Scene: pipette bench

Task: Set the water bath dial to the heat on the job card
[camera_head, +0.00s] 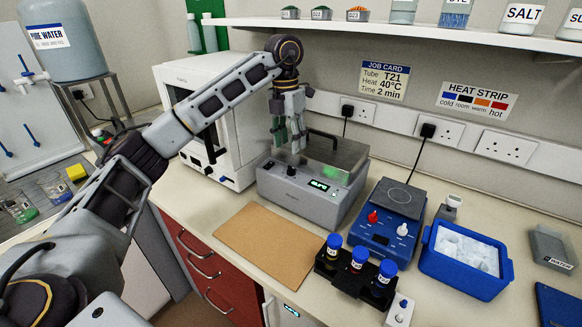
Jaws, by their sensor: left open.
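The grey water bath (290,198) stands on the bench at the picture's middle, with a metal lid and a small lit green display (318,185) on its front, too small to read surely. A small dark knob (291,171), which looks like the dial, sits left of the display. My left gripper (289,146) points down just above the bath's front left part, open and empty, apart from the knob as far as I can tell. The job card (384,80) on the wall reads Tube T21, Heat 40°C, Time 2 min. My right gripper is not in view.
A blue ice tub (466,262) is farther right. A black rack (350,283) with blue-capped tubes and a bare brown board (268,243) lie in front. A white cabinet (178,110) stands left.

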